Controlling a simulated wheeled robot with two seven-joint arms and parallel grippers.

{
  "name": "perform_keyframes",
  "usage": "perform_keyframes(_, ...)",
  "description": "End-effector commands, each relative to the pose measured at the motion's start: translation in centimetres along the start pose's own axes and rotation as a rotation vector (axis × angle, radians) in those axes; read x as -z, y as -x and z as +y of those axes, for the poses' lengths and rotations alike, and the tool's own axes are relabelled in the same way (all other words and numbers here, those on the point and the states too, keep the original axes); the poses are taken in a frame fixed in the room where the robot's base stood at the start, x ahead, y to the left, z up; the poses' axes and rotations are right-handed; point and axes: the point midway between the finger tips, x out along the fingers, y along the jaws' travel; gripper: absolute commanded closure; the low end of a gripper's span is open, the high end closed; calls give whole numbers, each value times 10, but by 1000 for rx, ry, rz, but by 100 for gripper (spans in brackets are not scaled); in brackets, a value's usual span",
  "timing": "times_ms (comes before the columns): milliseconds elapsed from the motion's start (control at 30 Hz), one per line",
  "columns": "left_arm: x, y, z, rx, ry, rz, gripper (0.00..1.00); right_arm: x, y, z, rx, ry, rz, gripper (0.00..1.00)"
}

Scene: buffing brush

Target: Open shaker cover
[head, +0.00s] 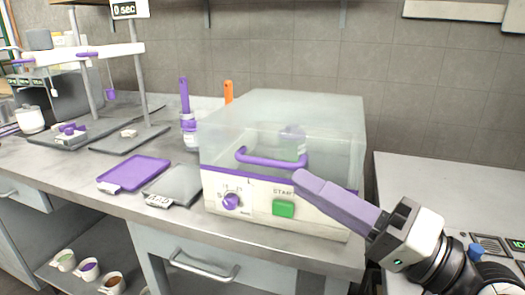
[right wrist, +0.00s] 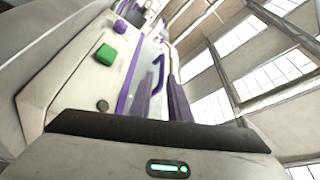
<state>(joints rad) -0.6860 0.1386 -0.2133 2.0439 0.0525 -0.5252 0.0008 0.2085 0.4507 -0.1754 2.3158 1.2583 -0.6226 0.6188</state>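The shaker is a white box with a purple dial (head: 231,202) and a green start button (head: 283,208) on its front. Its clear cover (head: 290,110) is down over the box. The cover has a purple bar handle (head: 270,160) at its front, which also shows in the right wrist view (right wrist: 158,72). My right gripper (head: 303,180) reaches in from the right with long purple fingers, tips just by the handle's right end. In the right wrist view the fingers (right wrist: 162,100) stand apart, with the handle ahead of the gap. Contact cannot be told. My left gripper is out of view.
Stands with balances are at far left. Cups (head: 88,271) sit on a low shelf. Another counter (head: 440,190) is at right.

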Motion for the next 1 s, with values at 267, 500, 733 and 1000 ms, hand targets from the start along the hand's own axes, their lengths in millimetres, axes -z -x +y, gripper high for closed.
perform_keyframes(267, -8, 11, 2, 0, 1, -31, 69, 1, -52, -3, 4, -3, 0, 83)
perform_keyframes(500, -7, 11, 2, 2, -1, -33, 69, 0, -85, -1, 1, -1, 0, 83)
perform_keyframes(733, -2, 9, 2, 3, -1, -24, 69, -1, -94, 0, -1, 1, -2, 83)
perform_keyframes(1000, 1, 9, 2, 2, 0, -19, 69, -1, -93, 0, -1, 1, -1, 98)
